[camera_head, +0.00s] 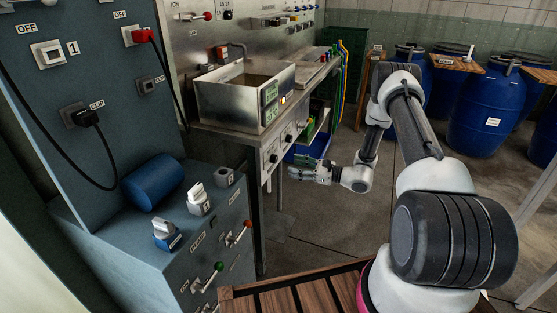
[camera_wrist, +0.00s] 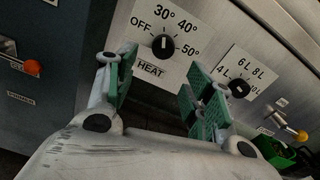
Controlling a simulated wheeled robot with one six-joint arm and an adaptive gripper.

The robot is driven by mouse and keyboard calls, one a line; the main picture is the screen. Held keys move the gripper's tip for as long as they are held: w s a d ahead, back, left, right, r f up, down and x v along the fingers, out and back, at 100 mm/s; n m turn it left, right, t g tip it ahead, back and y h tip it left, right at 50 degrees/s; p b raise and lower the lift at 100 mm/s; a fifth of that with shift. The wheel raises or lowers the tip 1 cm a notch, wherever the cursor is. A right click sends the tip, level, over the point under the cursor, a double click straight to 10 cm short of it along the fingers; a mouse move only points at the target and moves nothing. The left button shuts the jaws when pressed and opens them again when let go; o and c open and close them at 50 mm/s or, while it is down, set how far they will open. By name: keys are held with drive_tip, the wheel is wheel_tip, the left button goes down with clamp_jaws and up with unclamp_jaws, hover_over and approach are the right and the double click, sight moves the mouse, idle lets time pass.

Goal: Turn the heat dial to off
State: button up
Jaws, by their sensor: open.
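The heat dial (camera_wrist: 164,43) is a round black knob with a white mark, on a white plate labelled HEAT with OFF, 30°, 40° and 50° around it. Its mark points up, roughly toward 30°. In the head view the dial (camera_head: 272,158) is a small dark knob on the steel unit's front. My gripper (camera_wrist: 160,80) is open, with green-padded fingers on both sides below the dial and nothing between them. In the head view my gripper (camera_head: 304,172) is in front of the panel, to the right of the dial, apparently not touching it.
A second dial (camera_wrist: 239,89) marked in litres is close to the right finger. An orange-tipped lever (camera_wrist: 300,135) and a green bin (camera_wrist: 272,150) are at lower right. The steel sink (camera_head: 215,98) is above the panel. A blue-grey cabinet (camera_head: 135,240) stands at left.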

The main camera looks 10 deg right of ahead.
sight(277, 160)
drive_tip(key=shift+r+x, duration=0.2)
drive_tip(key=shift+x, duration=1.75)
drive_tip(key=shift+r+x, duration=0.25)
drive_tip(key=shift+x, duration=1.75)
drive_tip(key=shift+c, duration=0.3)
drive_tip(key=c, duration=0.9)
